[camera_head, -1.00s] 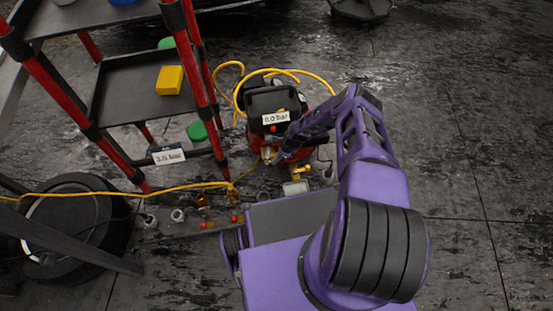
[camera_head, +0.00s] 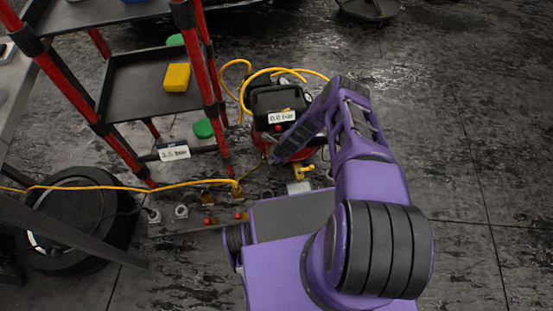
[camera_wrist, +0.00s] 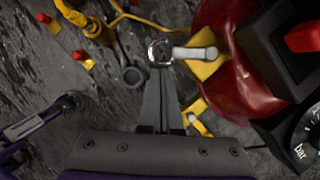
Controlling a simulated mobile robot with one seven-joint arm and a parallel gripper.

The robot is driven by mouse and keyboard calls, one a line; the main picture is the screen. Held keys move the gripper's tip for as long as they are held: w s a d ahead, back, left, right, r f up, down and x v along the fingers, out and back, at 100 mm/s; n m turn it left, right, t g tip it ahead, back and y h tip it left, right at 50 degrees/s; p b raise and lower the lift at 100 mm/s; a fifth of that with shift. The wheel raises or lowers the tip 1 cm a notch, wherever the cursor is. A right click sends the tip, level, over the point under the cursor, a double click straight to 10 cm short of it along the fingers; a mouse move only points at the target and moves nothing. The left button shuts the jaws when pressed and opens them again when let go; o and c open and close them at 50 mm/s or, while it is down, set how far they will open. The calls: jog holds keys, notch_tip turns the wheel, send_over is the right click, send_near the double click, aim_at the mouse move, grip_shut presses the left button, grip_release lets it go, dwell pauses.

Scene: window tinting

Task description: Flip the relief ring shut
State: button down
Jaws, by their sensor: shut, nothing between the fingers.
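The relief ring (camera_wrist: 160,52) is a small silver ring at the end of a pale metal stem (camera_wrist: 196,53) on a yellow fitting beside the red tank, upper middle of the wrist view. My gripper (camera_wrist: 160,78) is shut and empty, its fingertips just below the ring in the picture. I cannot tell whether they touch it. The red compressor (camera_head: 306,160) with a black top stands on the floor in the head view, its label (camera_head: 282,117) reading 0.0 bar. My gripper (camera_head: 274,160) is at its front left there; the ring is too small to make out.
A red-and-black shelf rack (camera_head: 121,158) stands left of the compressor. A yellow hose (camera_head: 120,188) runs across the floor to brass fittings. A second yellow fitting (camera_wrist: 198,112) sits right of my fingers. A gauge (camera_wrist: 311,140) is at the lower right. Open floor lies right.

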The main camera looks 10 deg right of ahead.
aim_at(266, 157)
jog(key=a+m, duration=0.1)
jog(key=m, duration=0.1)
jog(key=w+a+m+t+h, duration=0.1)
jog(key=m, duration=0.1)
jog(key=shift+a+m+h+b, duration=0.15)
jog(key=shift+m+h+b, duration=0.15)
jog(key=shift+m, duration=0.1)
jog(key=shift+w+a, duration=0.15)
jog(key=shift+a, duration=0.1)
jog(key=shift+w+a+m+h, duration=0.4)
jog(key=shift+w+a+m, duration=0.15)
jog(key=shift+m, duration=0.45)
jog(key=shift+d, duration=0.1)
jog(key=shift+w+d, duration=0.2)
jog(key=shift+d, duration=0.5)
jog(key=shift+s, duration=0.15)
